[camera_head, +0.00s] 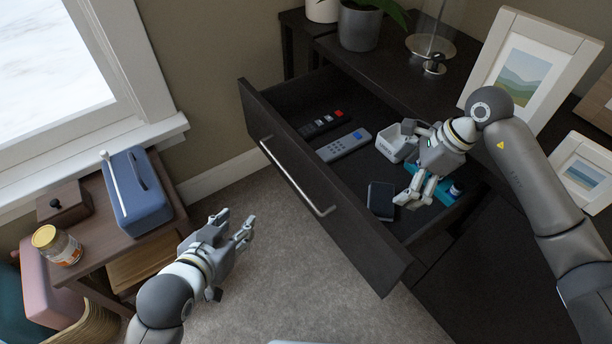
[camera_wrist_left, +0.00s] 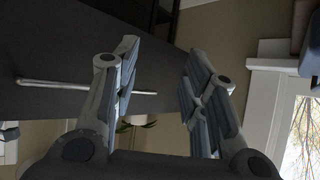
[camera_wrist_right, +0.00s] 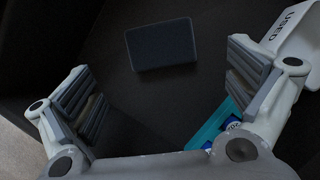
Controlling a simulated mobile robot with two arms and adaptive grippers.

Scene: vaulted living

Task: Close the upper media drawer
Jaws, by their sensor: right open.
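The upper media drawer (camera_head: 330,215) is dark, pulled well out of the black cabinet, with a long metal bar handle (camera_head: 297,180) on its front. Its front and handle also show in the left wrist view (camera_wrist_left: 60,85). My left gripper (camera_head: 236,222) is open and empty, in front of the drawer face and apart from the handle. My right gripper (camera_head: 411,196) is open and empty, over the inside of the drawer, above a dark box (camera_head: 381,200). That dark box lies between its fingers in the right wrist view (camera_wrist_right: 160,45).
In the drawer lie a black remote (camera_head: 322,124), a grey remote (camera_head: 344,145), a white tray (camera_head: 397,142) and a teal item (camera_head: 440,190). The cabinet top holds a plant pot (camera_head: 359,27) and picture frame (camera_head: 528,66). A side table with a blue radio (camera_head: 137,190) stands left.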

